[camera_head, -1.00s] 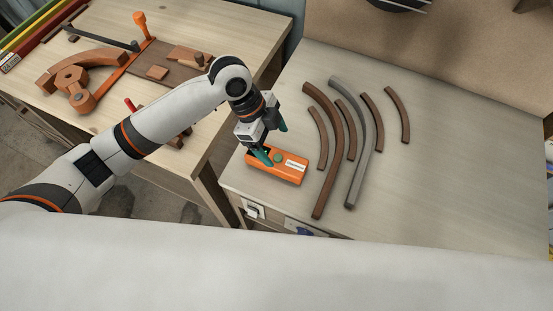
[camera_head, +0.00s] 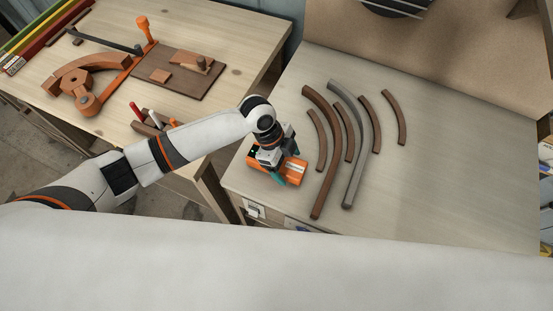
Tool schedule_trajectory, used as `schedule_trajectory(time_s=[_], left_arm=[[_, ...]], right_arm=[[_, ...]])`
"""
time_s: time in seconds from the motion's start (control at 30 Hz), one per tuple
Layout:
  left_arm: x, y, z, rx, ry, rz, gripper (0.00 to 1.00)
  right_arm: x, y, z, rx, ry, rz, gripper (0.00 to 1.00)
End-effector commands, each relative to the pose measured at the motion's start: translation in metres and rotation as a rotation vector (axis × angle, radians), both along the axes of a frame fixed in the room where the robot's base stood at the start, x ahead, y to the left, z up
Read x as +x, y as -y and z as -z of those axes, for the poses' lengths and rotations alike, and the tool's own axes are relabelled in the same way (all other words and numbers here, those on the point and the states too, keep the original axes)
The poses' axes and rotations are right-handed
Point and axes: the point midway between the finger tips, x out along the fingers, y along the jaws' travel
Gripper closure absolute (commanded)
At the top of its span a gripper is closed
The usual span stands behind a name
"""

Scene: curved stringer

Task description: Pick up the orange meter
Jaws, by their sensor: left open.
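The orange meter (camera_head: 291,170) lies on the right-hand workbench, near its front left corner. It is a box with a pale label on top, and part of it is hidden by my left gripper. My left gripper (camera_head: 278,167) is open and right over the meter. One teal fingertip shows at the meter's front edge and another teal part shows at its back edge. I cannot tell whether the fingers touch it. My right gripper is not in view.
Several curved brown strips (camera_head: 325,150) and a grey curved strip (camera_head: 362,150) lie just right of the meter. The bench's right side (camera_head: 460,170) is clear. A second table (camera_head: 215,100) at the left holds wooden parts, a brown board (camera_head: 180,76) and an orange-handled tool (camera_head: 143,28).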

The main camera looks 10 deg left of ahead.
Motion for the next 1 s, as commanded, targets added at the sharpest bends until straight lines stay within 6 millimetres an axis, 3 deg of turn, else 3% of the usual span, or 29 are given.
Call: schedule_trajectory(time_s=[0.1,0.37,0.67,1.0], left_arm=[[-0.002,0.004,0.01,0.001,-0.002,0.001,0.18],[-0.002,0.004,0.012,0.0,0.001,0.001,0.2],[-0.002,0.004,0.012,0.0,0.0,0.001,0.67],[-0.001,0.005,0.001,-0.003,0.004,0.0,0.67]], right_arm=[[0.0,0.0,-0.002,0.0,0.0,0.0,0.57],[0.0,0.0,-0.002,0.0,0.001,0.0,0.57],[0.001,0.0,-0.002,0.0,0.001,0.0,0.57],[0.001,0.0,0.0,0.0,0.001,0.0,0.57]])
